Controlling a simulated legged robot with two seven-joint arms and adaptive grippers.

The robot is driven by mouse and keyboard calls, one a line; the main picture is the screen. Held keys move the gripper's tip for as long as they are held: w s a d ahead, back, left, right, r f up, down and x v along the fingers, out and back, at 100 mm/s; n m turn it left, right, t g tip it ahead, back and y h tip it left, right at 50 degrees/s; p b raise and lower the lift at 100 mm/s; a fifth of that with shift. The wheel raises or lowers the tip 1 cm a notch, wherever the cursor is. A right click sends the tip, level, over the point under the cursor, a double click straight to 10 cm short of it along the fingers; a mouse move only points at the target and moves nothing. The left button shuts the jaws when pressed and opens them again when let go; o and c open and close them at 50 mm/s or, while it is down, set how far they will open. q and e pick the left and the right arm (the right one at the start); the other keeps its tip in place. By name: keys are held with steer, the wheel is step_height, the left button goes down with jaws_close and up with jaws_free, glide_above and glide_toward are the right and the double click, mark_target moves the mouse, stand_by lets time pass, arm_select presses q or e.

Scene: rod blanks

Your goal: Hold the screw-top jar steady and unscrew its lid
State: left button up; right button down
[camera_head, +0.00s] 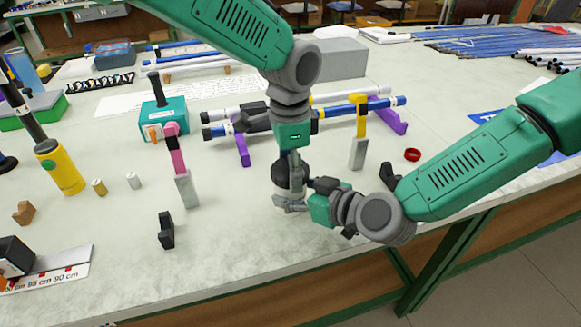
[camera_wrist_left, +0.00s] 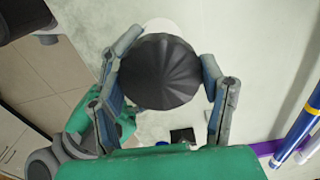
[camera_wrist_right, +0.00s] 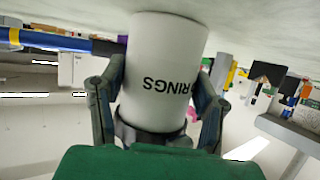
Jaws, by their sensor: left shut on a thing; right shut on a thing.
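The screw-top jar (camera_head: 285,191) stands near the front middle of the table; in the right wrist view its white body (camera_wrist_right: 165,65) shows upside down with the letters "RINGS". Its black ribbed lid (camera_wrist_left: 160,72) fills the middle of the left wrist view. My left gripper (camera_head: 287,172) comes down from above and is shut on the lid, a finger on each side. My right gripper (camera_head: 293,200) reaches in low from the right and is shut on the jar body, also seen in the right wrist view (camera_wrist_right: 158,100). The jar is largely hidden by the grippers in the head view.
Rods lie on purple holders (camera_head: 242,150) behind the jar. A pink-topped grey post (camera_head: 187,190) and a black clip (camera_head: 166,231) stand to the left. The table's front edge is close.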

arm_select(q)
steer(key=n, duration=0.5)
steer(key=shift+d+n, duration=0.1)
steer(key=shift+n, duration=0.3)
steer(key=o, duration=1.3)
